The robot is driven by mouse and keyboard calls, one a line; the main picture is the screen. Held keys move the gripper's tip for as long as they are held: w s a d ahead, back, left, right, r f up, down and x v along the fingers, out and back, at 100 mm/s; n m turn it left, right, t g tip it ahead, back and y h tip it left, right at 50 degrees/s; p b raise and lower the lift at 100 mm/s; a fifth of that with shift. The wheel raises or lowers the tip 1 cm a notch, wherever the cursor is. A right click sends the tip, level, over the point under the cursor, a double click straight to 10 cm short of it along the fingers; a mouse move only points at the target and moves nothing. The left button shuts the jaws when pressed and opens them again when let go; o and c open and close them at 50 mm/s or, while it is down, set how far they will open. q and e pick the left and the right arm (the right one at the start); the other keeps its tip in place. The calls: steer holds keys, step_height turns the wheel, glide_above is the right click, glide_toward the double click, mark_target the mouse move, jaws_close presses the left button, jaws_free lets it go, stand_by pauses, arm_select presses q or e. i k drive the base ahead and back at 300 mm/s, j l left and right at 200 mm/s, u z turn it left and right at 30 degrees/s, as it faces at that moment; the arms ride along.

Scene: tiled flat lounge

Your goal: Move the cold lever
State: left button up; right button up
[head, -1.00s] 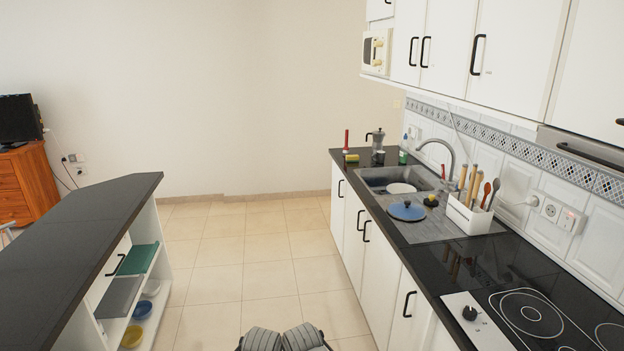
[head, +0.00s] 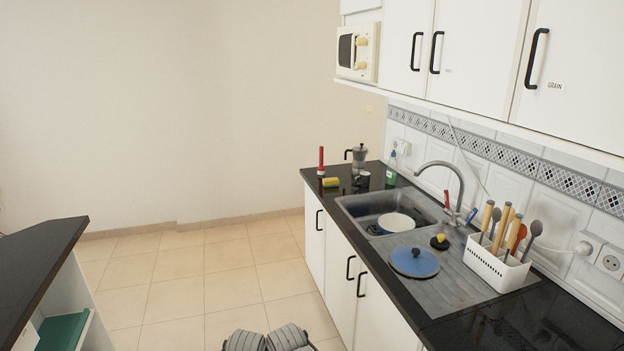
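The tap (head: 461,183) is a grey curved spout at the back edge of the sink (head: 355,207), on the right-hand counter. A small blue-tipped lever (head: 471,215), the cold one by its colour, stands at the tap's base on the near side. A red-tipped lever (head: 447,199) stands on the far side. How far the levers are turned is too small to tell. Neither gripper shows; only grey ribbed parts of my own body are at the bottom edge. Nothing of mine touches the tap.
A white pot (head: 397,222) sits in the sink. A blue lid (head: 414,262) lies on the drainboard. A white utensil holder (head: 497,266) stands near the levers. A soap bottle (head: 392,170) is behind the sink. Wall cupboards (head: 470,50) overhang the counter. The tiled floor (head: 215,285) is clear.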

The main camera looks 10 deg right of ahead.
mark_target(466, 224)
steer(key=i+j+z, duration=0.1)
steer(key=i+z, duration=0.2)
steer(key=z, duration=0.15)
steer(key=i+j+z, duration=0.2)
steer(key=z, duration=0.2)
steer(key=i+j+z, duration=0.3)
steer(key=z, duration=0.15)
steer(key=i+j+z, duration=0.3)
steer(key=z, duration=0.15)
steer(key=i+j+z, duration=0.15)
steer(key=j+z, duration=1.1)
steer(key=j, duration=0.2)
